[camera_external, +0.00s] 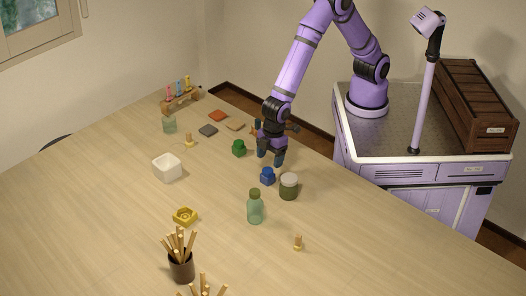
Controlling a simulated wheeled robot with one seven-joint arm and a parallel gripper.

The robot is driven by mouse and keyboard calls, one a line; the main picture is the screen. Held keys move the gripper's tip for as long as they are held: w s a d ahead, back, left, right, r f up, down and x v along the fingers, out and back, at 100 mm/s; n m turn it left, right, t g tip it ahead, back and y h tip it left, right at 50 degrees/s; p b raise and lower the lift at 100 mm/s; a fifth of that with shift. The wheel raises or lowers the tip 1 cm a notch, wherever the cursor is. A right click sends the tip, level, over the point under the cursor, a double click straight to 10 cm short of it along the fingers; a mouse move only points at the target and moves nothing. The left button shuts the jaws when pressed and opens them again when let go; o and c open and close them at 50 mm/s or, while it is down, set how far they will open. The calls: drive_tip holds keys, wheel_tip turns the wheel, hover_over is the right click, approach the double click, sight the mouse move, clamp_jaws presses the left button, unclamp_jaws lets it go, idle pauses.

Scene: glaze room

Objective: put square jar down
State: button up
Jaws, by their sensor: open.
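My gripper (270,159) points down over the right part of the table, with its jaws open and nothing seen between them. Just below it in the picture, a small blue jar-like piece (268,178) stands upright on the table. A similar green piece (239,149) stands to the left of the gripper. I cannot tell for sure which of these small pieces is the square jar. A dark green jar with a pale lid (289,187) stands right of the blue piece, close to it.
A green bottle (255,208), a white square bowl (167,169), a yellow dish (185,216) and a brown cup of sticks (181,267) stand on the wooden table (110,220). The left of the table is clear.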

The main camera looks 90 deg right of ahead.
drive_tip(key=shift+s+d+r, duration=0.15)
drive_tip(key=shift+r, duration=1.05)
drive_tip(key=shift+s+d+r, duration=0.1)
drive_tip(key=shift+r, duration=1.05)
drive_tip(key=s+d+r+m+t, duration=0.1)
drive_tip(key=d+r+m, duration=0.1)
drive_tip(key=d+r, duration=0.9)
drive_tip(key=s+d+r+m+t, duration=0.1)
drive_tip(key=s+d+r+m, duration=0.1)
drive_tip(key=d+r, duration=0.85)
drive_tip(key=s+d+r+m+t, duration=0.1)
drive_tip(key=s+d+m, duration=0.1)
drive_tip(key=s+d, duration=0.7)
drive_tip(key=s+d+r+m+t+h, duration=0.1)
drive_tip(key=s+d+m, duration=0.2)
drive_tip(key=s+d, duration=0.6)
drive_tip(key=shift+s+d+r, duration=0.35)
drive_tip(key=shift+d, duration=0.7)
